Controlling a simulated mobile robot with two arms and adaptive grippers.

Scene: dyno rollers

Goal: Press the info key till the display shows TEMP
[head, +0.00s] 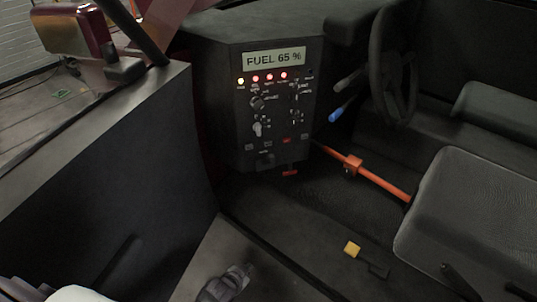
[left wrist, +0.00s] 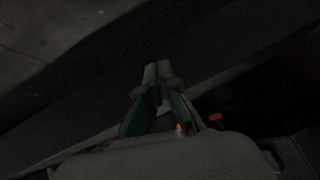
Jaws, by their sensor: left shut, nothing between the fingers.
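The display (head: 274,57) at the top of the dark control panel (head: 240,125) reads FUEL 65 %. Below it is a row of lit lamps, one yellow and several red, then knobs and small switches. Small keys, one of them red (head: 286,141), sit low on the panel; their labels are too small to read, so I cannot tell which is the info key. My left gripper (head: 241,271) is at the bottom of the head view, well below the panel and apart from it. Its fingers (left wrist: 156,68) are closed and empty in the left wrist view. My right gripper is not in view.
A steering wheel (head: 392,62) with a blue-tipped lever (head: 336,114) is right of the panel. An orange bar (head: 382,184) runs from near the panel toward the seat (head: 480,215). A dark side wall (head: 110,180) stands left.

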